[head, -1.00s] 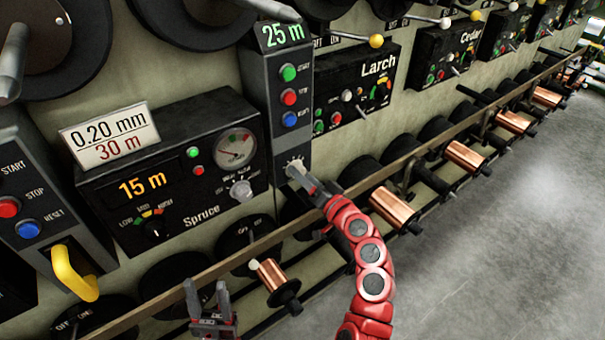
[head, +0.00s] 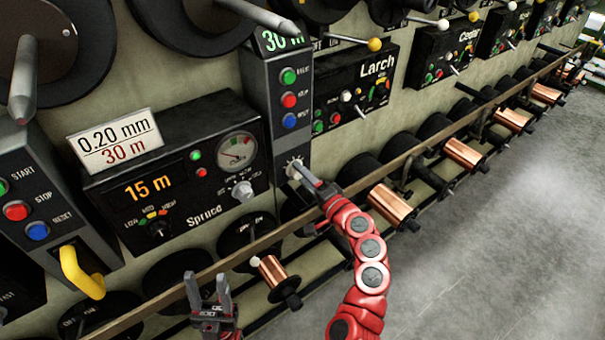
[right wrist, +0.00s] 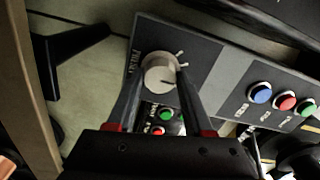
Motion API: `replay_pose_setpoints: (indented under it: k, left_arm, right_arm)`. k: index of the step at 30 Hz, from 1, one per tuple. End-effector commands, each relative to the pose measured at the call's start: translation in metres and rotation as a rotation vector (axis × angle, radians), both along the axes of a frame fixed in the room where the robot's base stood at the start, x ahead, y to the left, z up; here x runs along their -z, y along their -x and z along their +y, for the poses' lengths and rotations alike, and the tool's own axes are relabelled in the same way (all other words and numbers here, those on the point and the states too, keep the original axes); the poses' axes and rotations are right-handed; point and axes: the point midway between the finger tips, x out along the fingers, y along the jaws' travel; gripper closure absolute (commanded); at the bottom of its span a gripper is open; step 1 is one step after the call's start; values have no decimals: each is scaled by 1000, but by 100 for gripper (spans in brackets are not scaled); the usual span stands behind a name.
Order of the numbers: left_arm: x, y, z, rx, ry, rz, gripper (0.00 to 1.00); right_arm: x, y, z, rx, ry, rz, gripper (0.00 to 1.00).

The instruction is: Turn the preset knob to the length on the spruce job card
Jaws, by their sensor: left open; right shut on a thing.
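The spruce job card (head: 115,140) reads 0.20 mm and 30 m. It stands on the Spruce box (head: 195,165), whose own display reads 15 m. The preset knob (right wrist: 160,72) is a pale round knob at the bottom of the grey column panel (head: 283,110). The display on top of that panel (head: 280,39) reads 30 m. My right gripper (right wrist: 161,80) is shut on the knob, with one finger on each side; in the head view the gripper (head: 308,177) partly hides it. My left gripper (head: 208,290) is open and empty, low in front of the rail.
The Larch box (head: 352,90) is right of the column. A yellow handle (head: 82,273) sticks out at left. The floor at right is clear.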

Motion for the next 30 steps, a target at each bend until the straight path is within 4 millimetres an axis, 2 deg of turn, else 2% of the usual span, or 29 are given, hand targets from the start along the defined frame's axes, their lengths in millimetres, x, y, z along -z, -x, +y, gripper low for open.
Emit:
replay_pose_setpoints:
  k: [13,14,18,19,30]
  left_arm:
    - [0,0,0,0,0,0,50]
    - [0,0,0,0,0,0,50]
    - [0,0,0,0,0,0,50]
    - [0,0,0,0,0,0,50]
    - [0,0,0,0,0,0,50]
  right_arm:
    - [1,0,-1,2,-6,8,100]
    - [1,0,-1,2,-6,8,47]
    - [1,0,0,1,-6,7,22]
    - [1,0,0,1,-6,7,19]
    - [1,3,-3,2,-8,6,19]
